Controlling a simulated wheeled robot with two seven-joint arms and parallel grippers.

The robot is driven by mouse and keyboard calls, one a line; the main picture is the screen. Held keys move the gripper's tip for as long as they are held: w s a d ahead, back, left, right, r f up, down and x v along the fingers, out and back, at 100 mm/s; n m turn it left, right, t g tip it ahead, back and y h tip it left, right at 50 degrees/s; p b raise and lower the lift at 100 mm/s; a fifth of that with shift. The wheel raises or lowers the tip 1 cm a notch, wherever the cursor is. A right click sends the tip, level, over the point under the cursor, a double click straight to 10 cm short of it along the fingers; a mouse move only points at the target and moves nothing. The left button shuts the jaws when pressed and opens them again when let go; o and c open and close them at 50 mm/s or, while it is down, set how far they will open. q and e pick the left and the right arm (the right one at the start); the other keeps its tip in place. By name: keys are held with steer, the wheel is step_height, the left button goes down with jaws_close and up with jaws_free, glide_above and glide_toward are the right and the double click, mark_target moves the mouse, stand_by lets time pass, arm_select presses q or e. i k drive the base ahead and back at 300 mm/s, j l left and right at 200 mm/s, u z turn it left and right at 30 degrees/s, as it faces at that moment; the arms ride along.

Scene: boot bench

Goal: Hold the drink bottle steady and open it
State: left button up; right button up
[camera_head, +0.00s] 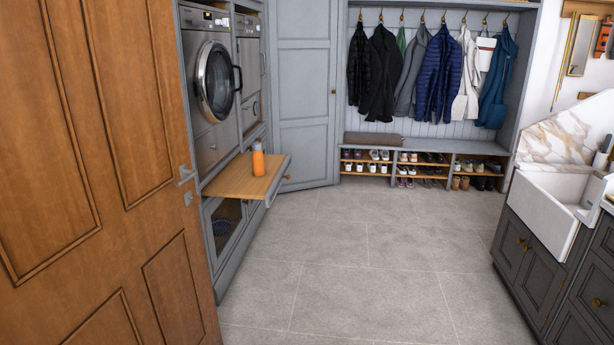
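An orange drink bottle (258,162) stands upright on a wooden pull-out shelf (228,181) below the washing machine, left of the picture's middle. Its top looks grey or white, but it is too small to make out in detail. Neither of my grippers shows in the head view, and nothing touches the bottle.
A brown wooden door (95,150) fills the left side, close to me. The grey tiled floor (370,260) is clear through the middle. A dark cabinet with a white sink (545,212) stands at the right. A boot bench (425,147) with shoes and hanging coats is at the back.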

mark_target(258, 163)
steer(key=i, duration=1.45)
steer(key=i+u, duration=0.2)
steer(key=i, duration=0.3)
steer(key=i+l+u, duration=0.2)
steer(key=i, duration=0.25)
steer(key=i+l+u, duration=0.25)
steer(key=i, duration=0.2)
steer(key=i+l+u, duration=0.4)
steer(key=i+j, duration=0.05)
steer(key=i, duration=0.1)
